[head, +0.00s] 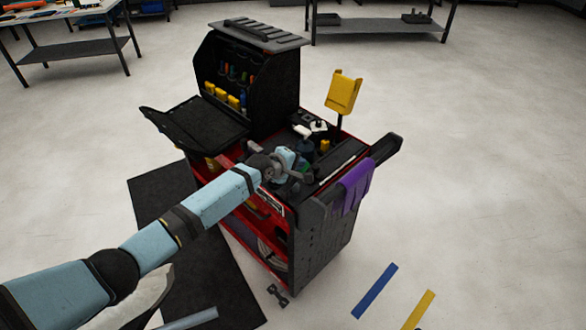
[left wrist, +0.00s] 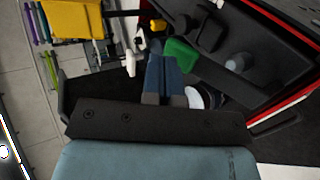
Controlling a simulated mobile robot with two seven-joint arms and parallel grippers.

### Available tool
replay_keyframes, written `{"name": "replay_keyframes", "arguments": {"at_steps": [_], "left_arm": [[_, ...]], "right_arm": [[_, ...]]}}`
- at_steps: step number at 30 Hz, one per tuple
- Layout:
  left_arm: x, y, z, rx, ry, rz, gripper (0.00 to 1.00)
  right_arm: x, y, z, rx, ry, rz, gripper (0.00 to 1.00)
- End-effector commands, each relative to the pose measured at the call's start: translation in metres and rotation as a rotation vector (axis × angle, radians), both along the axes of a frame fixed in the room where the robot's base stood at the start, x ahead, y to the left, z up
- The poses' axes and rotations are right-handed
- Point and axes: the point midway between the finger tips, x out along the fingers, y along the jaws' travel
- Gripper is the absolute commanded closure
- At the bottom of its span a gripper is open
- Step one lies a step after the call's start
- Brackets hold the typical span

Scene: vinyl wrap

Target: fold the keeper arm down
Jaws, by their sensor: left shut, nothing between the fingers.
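The red and black tool cart (head: 318,237) stands in the middle of the head view. I cannot tell for sure which part is the keeper arm. A black bar (head: 385,149) angles up at the cart's right end, above a purple cloth (head: 355,183). My left gripper (head: 300,178) is over the cart's top tray, shut and empty. In the left wrist view its blue fingers (left wrist: 164,70) are together, close to a green object (left wrist: 182,55); contact cannot be judged. My right gripper is not in view.
A yellow holder (head: 343,92) stands on a post at the cart's back right. A black tool cabinet (head: 272,85) with an open flap (head: 198,122) rises at the left. Blue (head: 374,291) and yellow (head: 418,309) strips lie on the floor at the right, where most floor is clear.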

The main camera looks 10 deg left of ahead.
Motion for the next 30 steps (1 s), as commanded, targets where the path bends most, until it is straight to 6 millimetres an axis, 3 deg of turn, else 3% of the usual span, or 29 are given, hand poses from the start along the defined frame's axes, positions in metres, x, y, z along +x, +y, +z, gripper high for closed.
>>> {"name": "replay_keyframes", "arguments": {"at_steps": [1,8,20,30], "left_arm": [[0.007,-0.004,0.002,0.024,0.037,0.001,1.0],[0.005,-0.001,-0.002,0.026,0.035,0.001,1.0],[0.005,-0.002,0.014,0.024,0.033,0.0,1.0],[0.005,-0.002,0.014,0.024,0.033,0.001,1.0]], "right_arm": [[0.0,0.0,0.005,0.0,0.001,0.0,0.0],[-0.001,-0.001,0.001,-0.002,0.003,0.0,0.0],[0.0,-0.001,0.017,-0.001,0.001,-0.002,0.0],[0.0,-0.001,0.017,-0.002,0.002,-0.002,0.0]]}}
